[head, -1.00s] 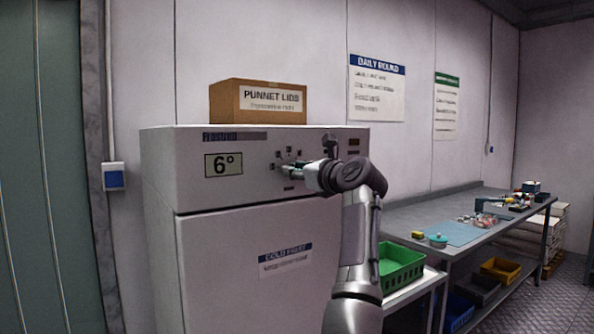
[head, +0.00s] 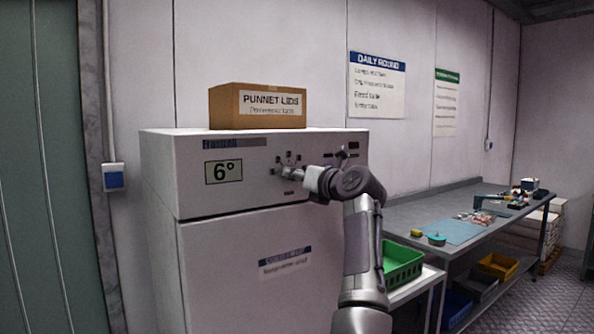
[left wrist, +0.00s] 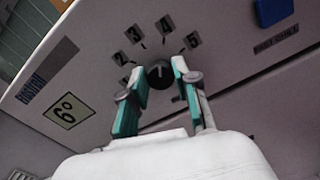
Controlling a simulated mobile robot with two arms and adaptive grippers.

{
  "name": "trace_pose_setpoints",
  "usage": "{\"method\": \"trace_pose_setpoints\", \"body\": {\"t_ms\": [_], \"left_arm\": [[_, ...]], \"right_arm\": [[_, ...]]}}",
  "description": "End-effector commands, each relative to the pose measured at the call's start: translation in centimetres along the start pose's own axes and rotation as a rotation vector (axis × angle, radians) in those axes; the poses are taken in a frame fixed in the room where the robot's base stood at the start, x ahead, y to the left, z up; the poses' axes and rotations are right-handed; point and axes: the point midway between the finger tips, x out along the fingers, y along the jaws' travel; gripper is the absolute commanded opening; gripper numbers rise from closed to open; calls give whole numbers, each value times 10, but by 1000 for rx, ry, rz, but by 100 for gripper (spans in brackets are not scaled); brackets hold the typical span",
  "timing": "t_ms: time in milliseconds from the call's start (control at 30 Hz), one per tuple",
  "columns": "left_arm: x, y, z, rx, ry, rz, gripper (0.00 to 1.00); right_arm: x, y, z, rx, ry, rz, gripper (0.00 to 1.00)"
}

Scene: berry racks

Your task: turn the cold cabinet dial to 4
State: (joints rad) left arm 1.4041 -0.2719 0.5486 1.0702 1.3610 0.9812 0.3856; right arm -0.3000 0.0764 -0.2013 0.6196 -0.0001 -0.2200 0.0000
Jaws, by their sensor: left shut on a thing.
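The cold cabinet (head: 250,250) is a white unit with a display (head: 223,171) reading 6°. Its dial (left wrist: 158,74) is a small dark round knob on the upper panel, ringed by number labels; 2, 3, 4 and 5 can be read in the left wrist view. My left gripper (left wrist: 158,80) has its teal-padded fingers on either side of the dial and is shut on it. In the head view the left gripper (head: 292,172) reaches the panel from the right and hides part of the dial. I cannot tell exactly which number the dial points to. My right gripper is not in view.
A cardboard box marked PUNNET LIDS (head: 258,107) stands on top of the cabinet. To the right are a green crate (head: 402,266) and a long bench (head: 400,212) with small items. A blue square (left wrist: 274,11) is on the panel near the dial.

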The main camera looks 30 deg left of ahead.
Motion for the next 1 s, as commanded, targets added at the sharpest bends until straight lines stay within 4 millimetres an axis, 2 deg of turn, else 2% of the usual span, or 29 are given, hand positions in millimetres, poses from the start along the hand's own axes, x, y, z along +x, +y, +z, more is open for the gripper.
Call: {"method": "trace_pose_setpoints", "body": {"t_ms": [367, 867, 900, 1000], "left_arm": [[0, 0, 1, 151, 0, 0, 0], [0, 0, 0, 169, -1, 0, 0], [0, 0, 0, 169, -1, 0, 35], [0, 0, 0, 169, -1, 0, 52]], "right_arm": [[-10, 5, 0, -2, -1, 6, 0], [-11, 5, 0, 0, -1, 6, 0], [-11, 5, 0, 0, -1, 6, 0], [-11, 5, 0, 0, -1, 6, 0]]}}
